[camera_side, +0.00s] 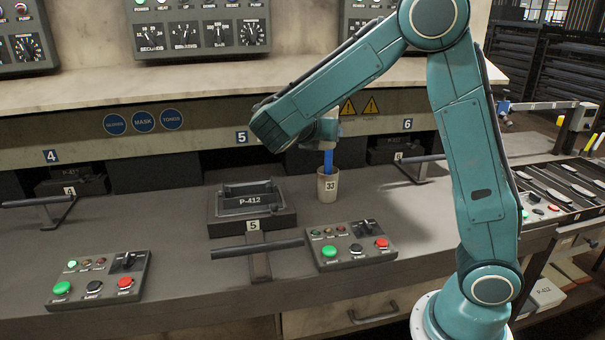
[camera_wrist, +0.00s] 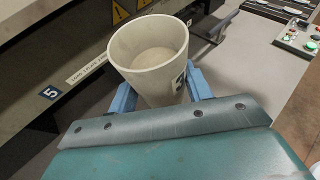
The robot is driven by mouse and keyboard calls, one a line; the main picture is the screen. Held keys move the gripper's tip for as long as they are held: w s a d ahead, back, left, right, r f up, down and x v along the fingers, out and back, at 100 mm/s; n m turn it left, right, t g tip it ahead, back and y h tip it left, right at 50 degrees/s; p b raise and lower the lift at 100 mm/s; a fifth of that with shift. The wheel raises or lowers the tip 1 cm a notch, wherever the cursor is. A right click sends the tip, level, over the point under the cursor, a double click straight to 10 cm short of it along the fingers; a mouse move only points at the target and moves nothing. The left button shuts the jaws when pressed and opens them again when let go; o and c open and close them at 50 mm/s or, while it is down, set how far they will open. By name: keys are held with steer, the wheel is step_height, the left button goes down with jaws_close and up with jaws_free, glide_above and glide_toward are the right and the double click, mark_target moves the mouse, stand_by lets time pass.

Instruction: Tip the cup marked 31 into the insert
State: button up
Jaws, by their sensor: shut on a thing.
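A pale beige cup (camera_side: 327,187) stands upright by the right side of station 5; its mark looks like 33 in the side view. The cup (camera_wrist: 150,62) also fills the middle of the wrist view, with its mark partly hidden. A pale surface shows inside; I cannot tell whether it is contents or the bottom. My gripper (camera_side: 328,163) has blue fingers and is shut on the cup, with one finger on each side in the wrist view (camera_wrist: 160,95). The insert (camera_side: 250,202), marked P-412, sits in a dark block left of the cup.
A bar handle (camera_side: 258,249) stands in front of the insert. Button boxes (camera_side: 98,280) and (camera_side: 350,246) lie on the bench at left and right. A shelf (camera_side: 215,133) with number plates overhangs the back. Bench space between cup and insert is clear.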

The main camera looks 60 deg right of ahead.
steer(key=shift+w+a+n+t, duration=0.4)
steer(key=shift+w+a+t, duration=0.1)
steer(key=shift+w+a, duration=0.25)
steer(key=shift+w+a+f+n+t+y, duration=1.05)
steer(key=shift+w+a+f+n+t, duration=0.65)
steer(key=shift+w+a, duration=1.8)
steer(key=shift+w+a+f+n+t+y, duration=1.2)
steer(key=shift+w+a+n+t, duration=0.8)
steer(key=shift+w+a, duration=1.45)
steer(key=shift+s+d+f+m+g+y, duration=0.1)
steer(key=shift+f+m+g+y, duration=0.7)
steer(key=shift+y, duration=0.9)
steer(key=shift+s+d+f+m+g+y, duration=0.1)
steer(key=shift+f+m+g+y, duration=0.4)
steer(key=shift+f+y, duration=0.8)
steer(key=shift+f+m+g+y, duration=0.55)
steer(key=shift+m+y, duration=0.15)
steer(key=shift+y, duration=1.35)
steer(key=shift+w+d+r+m+g+y, duration=0.15)
steer(key=shift+d+r+m+y, duration=0.4)
steer(key=shift+y, duration=1.05)
steer(key=shift+w+d+r+m+g+y, duration=0.15)
steer(key=shift+d+r+m+y, duration=0.4)
steer(key=shift+y, duration=1.05)
steer(key=shift+w+d+r+m+g+y, duration=0.1)
steer(key=shift+d+r+m+g+y, duration=0.3)
steer(key=shift+y, duration=1.2)
